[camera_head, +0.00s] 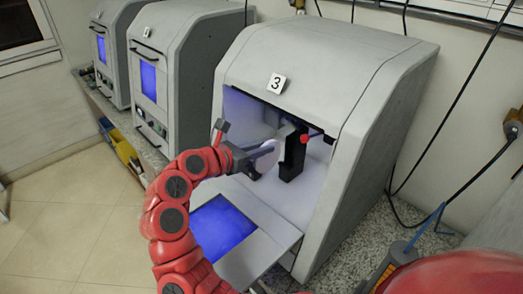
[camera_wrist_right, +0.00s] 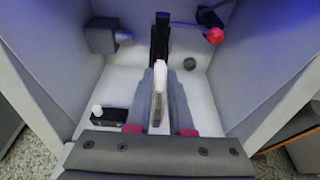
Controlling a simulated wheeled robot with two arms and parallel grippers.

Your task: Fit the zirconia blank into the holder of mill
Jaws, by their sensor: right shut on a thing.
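The white zirconia blank (camera_wrist_right: 159,92) stands edge-on between the two grey fingers of my right gripper (camera_wrist_right: 161,80), which is shut on it. In the head view my right gripper (camera_head: 266,148) reaches through the open front of mill 3 (camera_head: 385,80), and the blank shows only in part. The black holder (camera_wrist_right: 160,40) stands upright in the mill chamber, straight beyond the blank in the wrist view. It also shows in the head view (camera_head: 291,160), close to the fingertips. I cannot tell whether blank and holder touch. My left gripper is not in view.
A red knob (camera_wrist_right: 214,36) is beside the holder on the right, and a grey block (camera_wrist_right: 101,36) is on the left chamber wall. The mill's door (camera_head: 222,228) is folded down. Mill 2 (camera_head: 178,70) and another closed mill (camera_head: 105,45) stand to the left.

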